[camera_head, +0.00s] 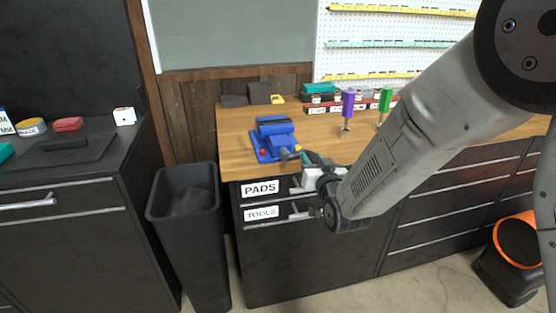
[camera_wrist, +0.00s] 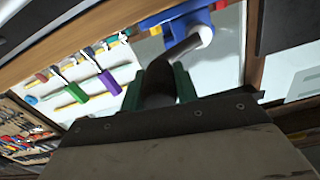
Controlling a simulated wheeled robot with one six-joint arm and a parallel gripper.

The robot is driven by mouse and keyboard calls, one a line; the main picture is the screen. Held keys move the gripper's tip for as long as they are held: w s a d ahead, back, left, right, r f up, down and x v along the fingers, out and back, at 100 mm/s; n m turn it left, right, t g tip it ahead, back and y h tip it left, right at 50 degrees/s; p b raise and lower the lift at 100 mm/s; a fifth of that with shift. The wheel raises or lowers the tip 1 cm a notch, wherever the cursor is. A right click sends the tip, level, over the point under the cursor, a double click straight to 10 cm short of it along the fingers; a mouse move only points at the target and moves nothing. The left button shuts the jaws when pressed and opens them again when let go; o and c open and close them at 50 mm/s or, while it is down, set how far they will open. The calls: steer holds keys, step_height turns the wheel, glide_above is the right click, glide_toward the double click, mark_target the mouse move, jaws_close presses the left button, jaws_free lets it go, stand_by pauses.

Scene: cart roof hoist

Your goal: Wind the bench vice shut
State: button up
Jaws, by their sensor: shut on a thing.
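The blue bench vice (camera_head: 273,129) sits near the left front corner of the wooden benchtop. Its blue body also shows at the top of the wrist view (camera_wrist: 185,14), with a grey crank arm leading away from it. My gripper (camera_head: 304,161) is at the vice's front right, by the bench's front edge. In the wrist view, my gripper (camera_wrist: 158,86) has its green-padded fingers shut on the dark crank handle (camera_wrist: 158,80). The vice's jaw gap is too small to judge from here.
Purple (camera_head: 348,108) and green (camera_head: 385,100) handled tools stand on the bench to the right. Drawers labelled PADS (camera_head: 261,188) and TOOLS are below the gripper. A dark bin (camera_head: 187,240) stands left of the bench. The benchtop right of the vice is fairly clear.

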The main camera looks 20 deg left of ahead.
step_height(320, 180, down, 2)
steer(key=shift+s, duration=0.1)
steer(key=shift+a, duration=0.1)
steer(key=f, duration=0.2)
steer(key=a+f, duration=0.1)
steer(key=shift+s, duration=0.4)
steer(key=shift+s+a+f, duration=0.35)
steer(key=shift+a+f, duration=0.1)
steer(key=shift+a, duration=0.15)
steer(key=shift+s+a+f, duration=0.3)
steer(key=shift+a+f, duration=0.1)
steer(key=shift+a, duration=0.15)
